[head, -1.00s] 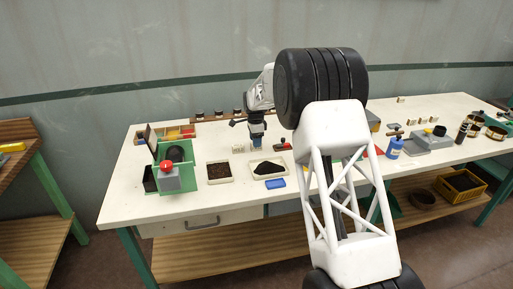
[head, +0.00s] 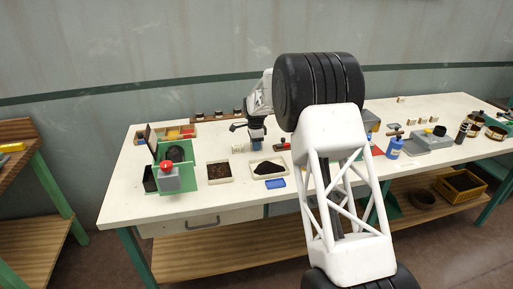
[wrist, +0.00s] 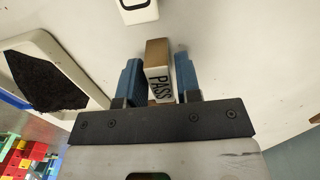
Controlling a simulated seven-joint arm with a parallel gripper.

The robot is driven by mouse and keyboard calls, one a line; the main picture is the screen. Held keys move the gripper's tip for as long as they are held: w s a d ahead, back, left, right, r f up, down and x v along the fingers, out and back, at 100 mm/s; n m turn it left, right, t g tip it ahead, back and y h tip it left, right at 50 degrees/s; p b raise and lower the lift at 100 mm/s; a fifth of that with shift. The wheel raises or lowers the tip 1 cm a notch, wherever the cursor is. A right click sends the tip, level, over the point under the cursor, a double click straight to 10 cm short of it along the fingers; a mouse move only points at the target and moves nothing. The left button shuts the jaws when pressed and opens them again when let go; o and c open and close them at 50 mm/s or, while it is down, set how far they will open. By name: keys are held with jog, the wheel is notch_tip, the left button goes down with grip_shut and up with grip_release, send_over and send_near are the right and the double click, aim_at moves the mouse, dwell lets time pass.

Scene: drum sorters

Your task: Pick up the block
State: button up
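The block (wrist: 158,72) has a wooden-brown top and a white side with the black word PASS. In the wrist view it stands between the two blue fingers of my gripper (wrist: 159,78). The fingers are open, one on each side of the block, with a narrow gap on both sides. In the head view my gripper (head: 257,141) is low over the white table, behind the tray of black grains. There I cannot make out the block between the fingers.
A second white block (wrist: 138,10) with a black mark stands just beyond the fingers. A tray of black grains (wrist: 101,101) lies to the left. In the head view, a tray of brown grains (head: 209,181), a blue box (head: 276,183) and a green stand with a red knob (head: 166,165) are nearby.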

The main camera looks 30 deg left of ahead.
grip_shut()
jog(key=shift+r, duration=0.15)
jog(key=shift+r, duration=1.5)
jog(key=shift+s+d+r, duration=0.35)
jog(key=shift+s+d, duration=1.5)
jog(key=shift+s, duration=0.2)
jog(key=shift+s+d+r, duration=0.25)
jog(key=shift+s+d, duration=1.45)
jog(key=shift+s, duration=0.3)
jog(key=shift+s+d+r, duration=0.25)
jog(key=shift+s+d, duration=1.5)
jog(key=shift+s, duration=0.2)
